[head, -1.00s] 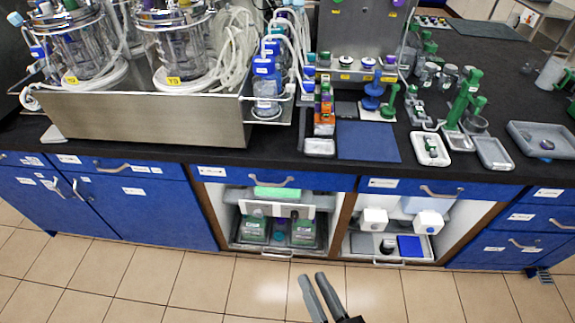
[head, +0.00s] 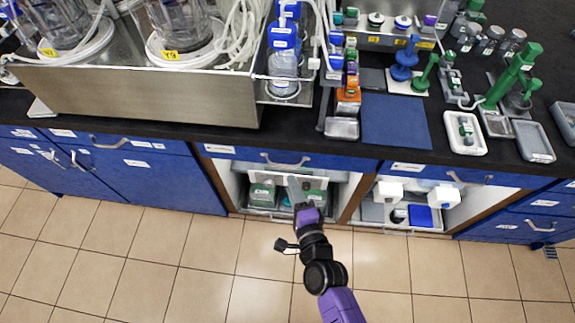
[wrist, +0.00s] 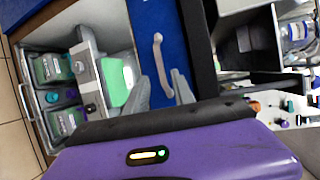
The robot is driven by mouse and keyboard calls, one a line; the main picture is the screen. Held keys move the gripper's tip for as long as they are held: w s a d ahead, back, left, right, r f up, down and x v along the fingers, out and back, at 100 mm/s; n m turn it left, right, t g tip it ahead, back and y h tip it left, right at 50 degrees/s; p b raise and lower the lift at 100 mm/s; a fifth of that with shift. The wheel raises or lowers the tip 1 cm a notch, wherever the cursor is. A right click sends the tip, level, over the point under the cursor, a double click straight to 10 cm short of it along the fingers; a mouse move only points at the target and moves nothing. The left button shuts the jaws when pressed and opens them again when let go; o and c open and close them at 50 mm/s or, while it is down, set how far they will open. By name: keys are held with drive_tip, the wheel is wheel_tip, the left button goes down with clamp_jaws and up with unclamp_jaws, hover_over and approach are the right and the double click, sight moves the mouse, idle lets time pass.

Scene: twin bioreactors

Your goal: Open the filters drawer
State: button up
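A blue drawer front (head: 235,154) with a pale curved handle (head: 285,162) sits just under the black countertop, above an open cabinet. Its label is too small to read, so I cannot tell whether it is the filters drawer. In the wrist view the handle (wrist: 161,62) stands out from the blue front (wrist: 150,20). My gripper (head: 297,188) is close in front of this drawer. In the wrist view my gripper (wrist: 165,88) has its two grey fingers apart, and the handle lies between them in the picture. I cannot tell whether they touch it. The drawer looks shut.
Below is a pulled-out shelf with green-labelled containers (head: 262,194). A similar drawer (head: 420,170) sits to the right, above white boxes (head: 388,191). Blue cabinet doors (head: 150,178) stand left. The counter holds a steel tray (head: 140,95) and a blue mat (head: 395,122). The tiled floor is clear.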

drive_tip(key=x, duration=0.7)
drive_tip(key=shift+c, duration=0.2)
clamp_jaws()
idle(1.3)
